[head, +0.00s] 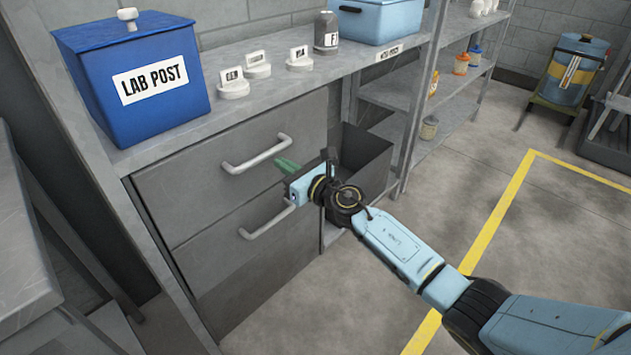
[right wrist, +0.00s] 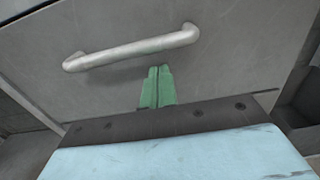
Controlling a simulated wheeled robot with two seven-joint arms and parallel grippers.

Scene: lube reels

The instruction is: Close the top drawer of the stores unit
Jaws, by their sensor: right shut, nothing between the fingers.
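The top drawer (head: 205,185) of the grey stores unit has a plain grey front with a pale bar handle (head: 257,154). Its front looks about level with the lower drawer's front; I cannot tell whether a small gap is left. My right gripper (head: 285,164) is shut and empty, its green fingertips just right of the handle, close to the drawer front. In the right wrist view the shut fingertips (right wrist: 157,72) point at the drawer front (right wrist: 220,70), below the handle (right wrist: 130,48). I cannot tell whether they touch it. My left gripper is not in view.
The lower drawer (head: 235,270) has its own handle (head: 266,222), close below my right gripper. A dark open bin (head: 368,150) stands just right of the drawers. A blue LAB POST box (head: 140,115) and labelled pieces (head: 232,88) sit on the top.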

